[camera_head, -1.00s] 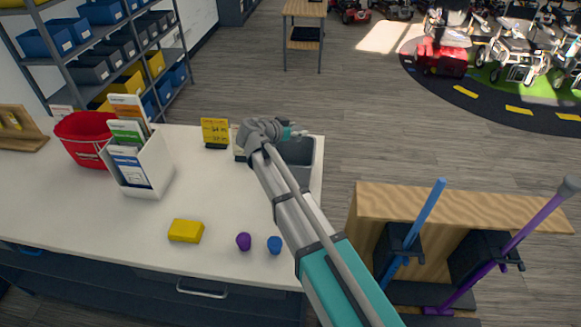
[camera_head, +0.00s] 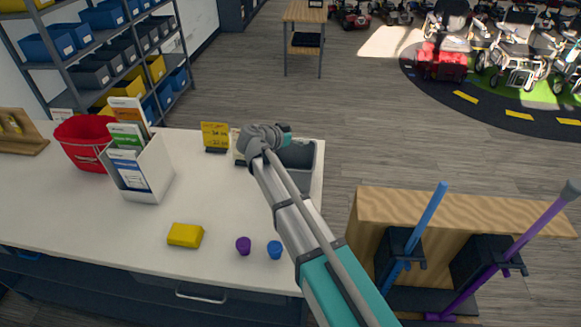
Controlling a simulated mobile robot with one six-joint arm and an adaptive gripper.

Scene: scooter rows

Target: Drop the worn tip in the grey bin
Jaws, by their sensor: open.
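The grey bin (camera_head: 302,158) is an open tub at the counter's right end, partly covered by my arm. My gripper (camera_head: 284,141) is at the bin's left, upper side. It is open, but its fingers are mostly hidden behind my wrist. I cannot make out a loose worn tip in the gripper or in the bin, whose inside shows only in part. A grey tip (camera_head: 571,189) caps the upper end of the purple cane (camera_head: 520,240). The blue cane (camera_head: 425,222) shows no grey tip on its upper end.
On the white counter (camera_head: 90,225) are a purple cap (camera_head: 243,245), a blue cap (camera_head: 275,249), a yellow block (camera_head: 185,235), a brochure holder (camera_head: 150,180), a red bucket (camera_head: 82,142) and a yellow sign (camera_head: 214,136). A wooden stand (camera_head: 460,207) holds the canes.

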